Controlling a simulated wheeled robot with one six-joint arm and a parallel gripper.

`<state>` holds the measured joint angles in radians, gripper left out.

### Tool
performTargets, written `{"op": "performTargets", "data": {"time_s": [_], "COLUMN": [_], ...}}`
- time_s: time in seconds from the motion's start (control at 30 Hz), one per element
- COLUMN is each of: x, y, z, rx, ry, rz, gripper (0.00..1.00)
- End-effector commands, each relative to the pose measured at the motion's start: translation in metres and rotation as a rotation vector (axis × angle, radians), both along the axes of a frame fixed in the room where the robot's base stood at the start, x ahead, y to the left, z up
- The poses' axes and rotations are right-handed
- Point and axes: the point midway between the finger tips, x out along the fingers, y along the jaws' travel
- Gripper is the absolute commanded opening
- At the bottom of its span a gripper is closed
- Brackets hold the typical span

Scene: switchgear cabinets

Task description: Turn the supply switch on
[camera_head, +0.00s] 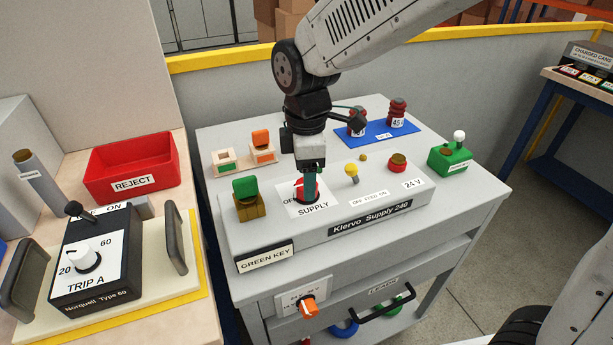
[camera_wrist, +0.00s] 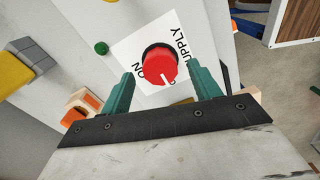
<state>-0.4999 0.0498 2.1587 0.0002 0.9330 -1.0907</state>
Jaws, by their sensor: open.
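The supply switch is a red round knob (camera_wrist: 159,66) on a white plate marked SUPPLY (camera_head: 314,210) on the grey Klervo Supply 240 panel (camera_head: 372,215). In the wrist view its white mark points down the picture, away from the word ON at its left. The head view shows OFF at the knob's left; most of the knob is hidden there by my fingers. My gripper (camera_wrist: 163,84), also in the head view (camera_head: 307,190), is open, with one green finger on each side of the knob. I cannot tell whether the fingers touch it.
A green key block (camera_head: 246,187), a yellow-topped knob (camera_head: 352,171) and a red button (camera_head: 397,162) stand around the switch. Behind are two red cylindrical parts on a blue mat (camera_head: 378,134). A red REJECT bin (camera_head: 132,165) and the TRIP A unit (camera_head: 88,266) are left.

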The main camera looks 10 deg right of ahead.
Motion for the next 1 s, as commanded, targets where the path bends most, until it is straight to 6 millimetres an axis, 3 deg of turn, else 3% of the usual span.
{"op": "performTargets", "data": {"time_s": [0.37,0.4,0.57,1.0], "x": [0.0000,0.0000,0.0000,0.0001], "y": [-0.0002,-0.0002,-0.0003,-0.0003], "z": [-0.0106,-0.0105,-0.0104,-0.0101], "rx": [0.000,0.000,0.000,0.000], "ry": [0.000,0.000,0.000,-0.001], "rz": [-0.001,-0.001,-0.001,-0.074], "gripper": [0.62,0.59,0.17,0.18]}}
